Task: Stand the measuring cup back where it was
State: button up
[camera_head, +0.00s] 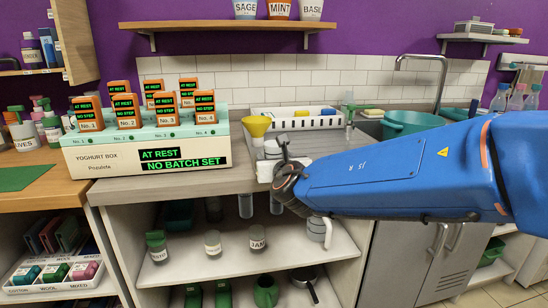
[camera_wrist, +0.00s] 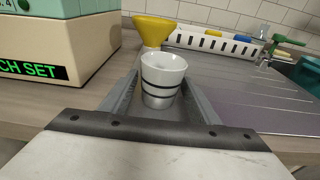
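A white cup with dark bands (camera_wrist: 162,78), which seems to be the measuring cup, stands upright between the two fingers of my gripper (camera_wrist: 161,98) in the wrist view. The fingers lie along both sides of it; whether they press on it is unclear. In the head view my gripper (camera_head: 283,160) is low over the worktop front, left of the sink. The banded cup (camera_head: 271,149) is partly hidden there behind my gripper. I cannot tell whether its base touches the worktop.
A yellow funnel (camera_head: 257,125) stands just behind the cup. The yoghurt box (camera_head: 150,150) is to the left. A white slotted rack (camera_head: 293,117) is behind, a teal basin (camera_head: 410,122) to the right. A banded jug (camera_head: 317,230) stands on the shelf below.

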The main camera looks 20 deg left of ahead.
jog(key=shift+r, duration=0.15)
jog(key=v, duration=1.2)
